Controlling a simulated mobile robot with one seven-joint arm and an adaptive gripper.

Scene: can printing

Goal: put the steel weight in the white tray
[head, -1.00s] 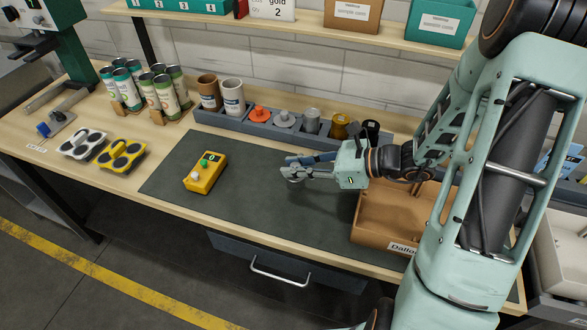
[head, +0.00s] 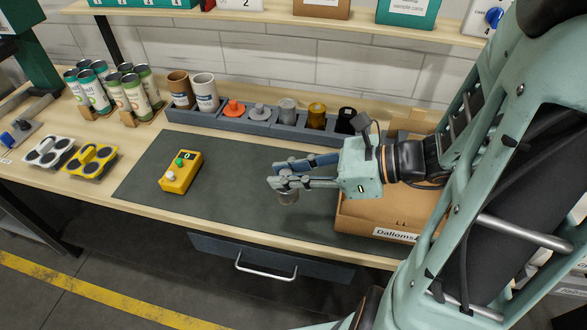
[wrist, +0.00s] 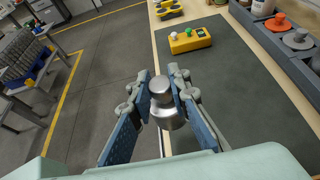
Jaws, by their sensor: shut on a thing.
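The steel weight (head: 288,197), a short shiny metal cylinder with a narrower knob on top, hangs from my gripper (head: 276,174). In the wrist view the weight (wrist: 168,114) sits between the two fingers, which are shut on its knob. It is held in the air, seen against the table's front edge in the wrist view. A white tray (head: 49,151) with several dark round pockets lies at the left of the table, well left of my gripper. No weight shows in it.
A yellow button box (head: 181,172) stands on the dark mat (head: 225,195), between my gripper and the white tray. A yellow tray (head: 91,160) lies beside the white one. Cans (head: 92,90) and a grey rack (head: 215,123) line the back. A cardboard box (head: 365,212) is at right.

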